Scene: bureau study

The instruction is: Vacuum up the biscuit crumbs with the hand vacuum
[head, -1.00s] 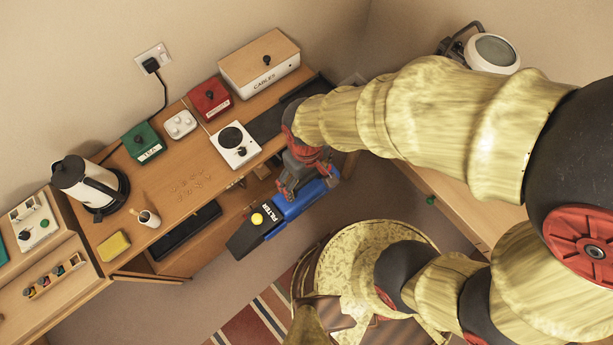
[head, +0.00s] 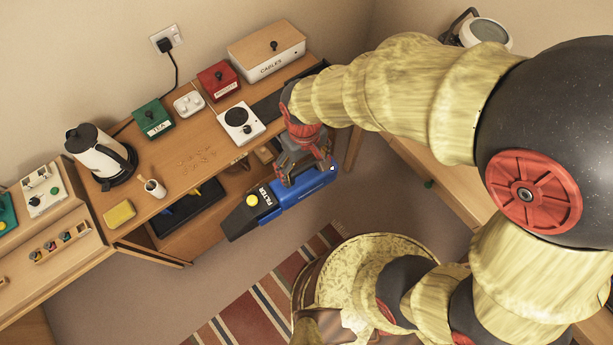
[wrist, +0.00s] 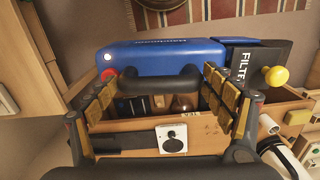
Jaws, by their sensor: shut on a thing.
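The hand vacuum (head: 292,196) has a blue body and a black front part marked FILTER with a yellow knob. My gripper (head: 303,172) is shut on its black handle and holds it in front of the desk's front edge, lower right of the crumbs. In the wrist view, the fingers of my gripper (wrist: 160,88) stand at both ends of the handle (wrist: 158,82), with the blue body (wrist: 165,55) beyond. The biscuit crumbs (head: 197,160) lie scattered on the bare middle of the desk top (head: 172,195). The vacuum's nozzle is not clearly seen.
An open compartment (head: 185,215) lies below the desk top.

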